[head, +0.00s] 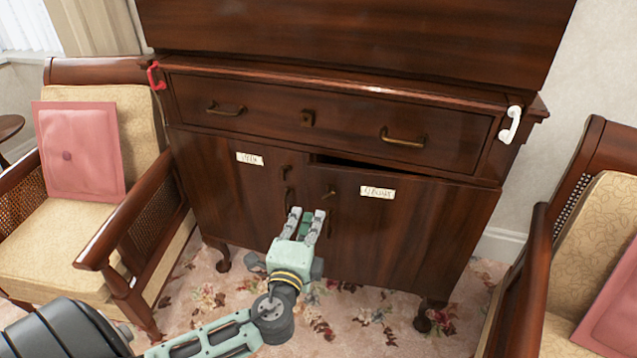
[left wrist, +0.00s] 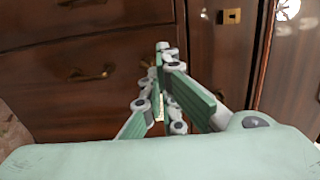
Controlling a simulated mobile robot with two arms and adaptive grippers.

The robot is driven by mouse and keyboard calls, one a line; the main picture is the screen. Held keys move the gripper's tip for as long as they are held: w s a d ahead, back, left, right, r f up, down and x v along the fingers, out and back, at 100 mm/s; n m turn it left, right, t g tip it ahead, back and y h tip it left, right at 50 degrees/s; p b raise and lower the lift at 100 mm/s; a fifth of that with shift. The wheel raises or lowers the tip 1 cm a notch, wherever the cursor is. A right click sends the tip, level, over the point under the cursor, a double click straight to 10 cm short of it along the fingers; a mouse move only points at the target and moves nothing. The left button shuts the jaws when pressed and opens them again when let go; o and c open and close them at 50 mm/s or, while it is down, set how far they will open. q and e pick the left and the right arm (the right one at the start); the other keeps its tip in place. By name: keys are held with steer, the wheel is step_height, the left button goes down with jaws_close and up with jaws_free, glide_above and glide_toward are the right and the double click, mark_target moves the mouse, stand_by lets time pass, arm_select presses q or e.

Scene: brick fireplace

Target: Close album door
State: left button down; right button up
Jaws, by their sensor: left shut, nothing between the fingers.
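The dark wooden cabinet has two lower doors with small white labels, whose writing I cannot read surely. The right door (head: 410,225) stands slightly ajar, with a dark gap along its top edge. The left door (head: 215,185) looks flush. A small handle (head: 329,193) sits near the right door's inner edge. My left gripper (head: 307,212) is shut and empty in front of the doors, near their meeting line; I cannot tell whether it touches. In the left wrist view its fingertips (left wrist: 163,47) meet before dark wood. My right gripper is not in view.
A wide drawer (head: 320,115) with brass handles is above the doors. A red hook (head: 155,76) and a white hook (head: 510,124) are at the cabinet's upper corners. Armchairs stand at left (head: 100,240) and right (head: 585,200). Floral carpet (head: 375,325) lies in front.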

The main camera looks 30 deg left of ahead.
mark_target(320, 180)
arm_select(q)
steer(key=x, duration=1)
steer(key=shift+w+a, duration=0.1)
steer(key=shift+w, duration=0.05)
steer(key=shift+w+a+f, duration=0.1)
steer(key=shift+w+a, duration=0.15)
steer(key=shift+w, duration=0.45)
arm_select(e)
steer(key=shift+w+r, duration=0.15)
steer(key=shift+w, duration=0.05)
